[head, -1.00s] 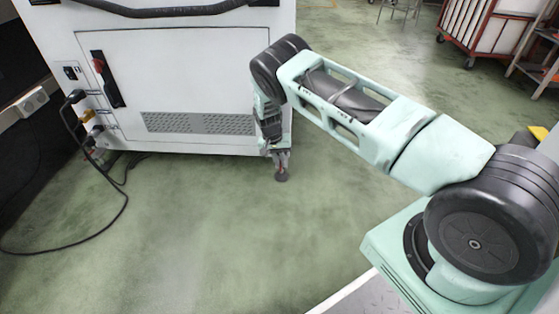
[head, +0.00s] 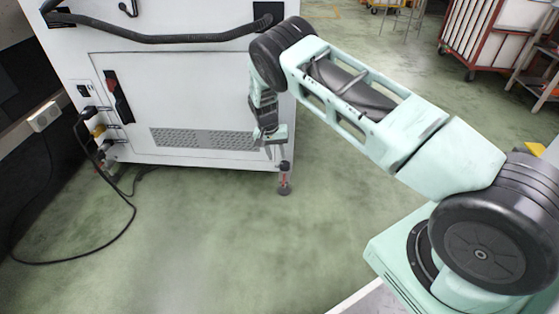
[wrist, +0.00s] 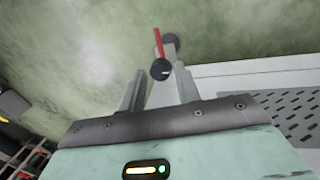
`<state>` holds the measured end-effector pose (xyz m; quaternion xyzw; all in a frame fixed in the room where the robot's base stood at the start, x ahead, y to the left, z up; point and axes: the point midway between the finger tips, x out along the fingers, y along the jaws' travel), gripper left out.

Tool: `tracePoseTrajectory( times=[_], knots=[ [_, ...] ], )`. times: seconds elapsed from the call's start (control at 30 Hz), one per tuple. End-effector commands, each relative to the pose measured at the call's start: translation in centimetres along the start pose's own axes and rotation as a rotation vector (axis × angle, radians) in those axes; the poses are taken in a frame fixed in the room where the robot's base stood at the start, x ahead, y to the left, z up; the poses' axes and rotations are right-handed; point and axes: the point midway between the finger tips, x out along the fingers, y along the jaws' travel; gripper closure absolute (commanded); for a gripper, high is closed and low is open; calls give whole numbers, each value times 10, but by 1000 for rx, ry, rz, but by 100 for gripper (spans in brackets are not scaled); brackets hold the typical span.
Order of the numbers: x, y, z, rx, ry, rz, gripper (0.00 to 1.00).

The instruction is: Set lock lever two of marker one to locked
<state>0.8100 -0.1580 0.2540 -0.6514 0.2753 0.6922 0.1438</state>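The white cabinet (head: 215,95) stands on a dark foot (head: 284,188) at its lower right corner. A small red part, which looks like the lock lever (head: 284,179), shows on this foot. In the wrist view a red lever (wrist: 158,42) extends from a round black knob (wrist: 160,69), with a grey disc behind it. My gripper (head: 275,152) points down beside the cabinet's lower right corner, just above the foot. In the wrist view my gripper (wrist: 160,80) has its two fingers apart, with the knob seen between their tips. I cannot tell whether they touch it.
A vent grille (head: 205,139) lies low on the cabinet face. A black hose (head: 160,38) crosses its top. Black cables (head: 130,215) trail on the floor at left. The green floor (head: 240,250) in front is clear. A red-framed cart (head: 490,40) stands at back right.

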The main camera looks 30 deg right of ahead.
Motion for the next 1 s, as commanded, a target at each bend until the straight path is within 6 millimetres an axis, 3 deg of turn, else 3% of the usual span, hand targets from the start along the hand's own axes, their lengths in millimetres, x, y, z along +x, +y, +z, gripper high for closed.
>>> tracePoseTrajectory(
  times=[0.03, 0.1, 0.3, 1.0],
  knots=[
    [-17, 0, 0, 0, 0, -1, 68],
    [-30, 0, 0, 0, 0, 0, 68],
    [-52, 0, 0, -1, -1, 1, 68],
    [-63, -2, 3, -6, -3, -6, 68]
  ],
)
